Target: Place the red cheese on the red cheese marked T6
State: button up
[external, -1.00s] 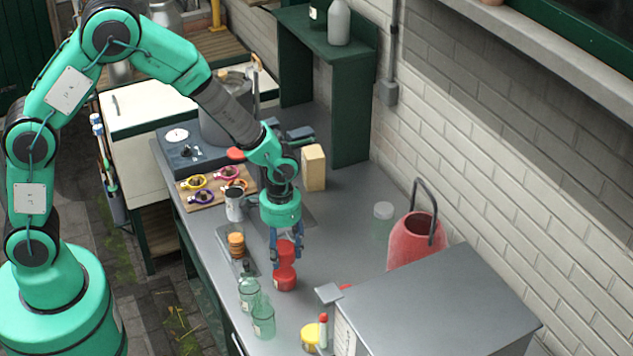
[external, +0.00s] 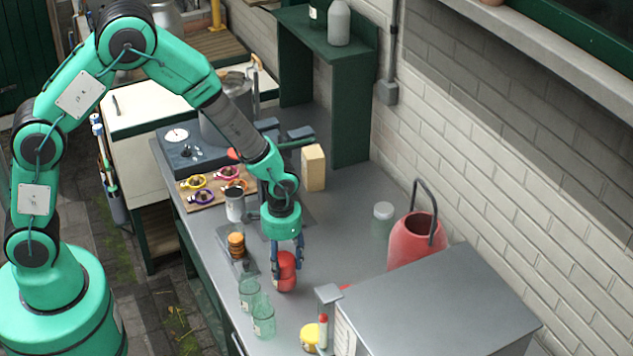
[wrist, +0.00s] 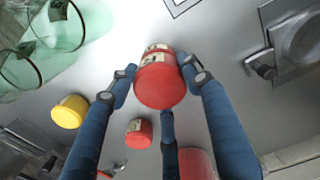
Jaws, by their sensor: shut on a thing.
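My gripper (wrist: 160,80) is shut on a red cheese (wrist: 160,88), with its blue fingers around it. In the external view my gripper (external: 286,257) points down, and the red cheese (external: 288,260) is between its fingers. A second red cheese (wrist: 154,50) with a pale label lies directly under the held one, mostly covered by it. The two look stacked and touching, but the contact line is hard to see. The label text is too small to read, so I cannot confirm T6. Another red cheese (wrist: 138,132) stands apart on the counter.
Green glass jars (external: 263,318) stand close to the stack, toward the front. A yellow cheese (external: 311,337) and a grey cabinet (external: 440,305) are at the lower right. A red can (external: 412,243) stands by the wall.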

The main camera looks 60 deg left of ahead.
aim_at(283, 258)
jog(key=shift+f, duration=0.1)
jog(key=o, duration=1.3)
jog(key=shift+c, duration=0.2)
notch_tip(283, 258, up, 12)
jog(key=shift+p, duration=0.35)
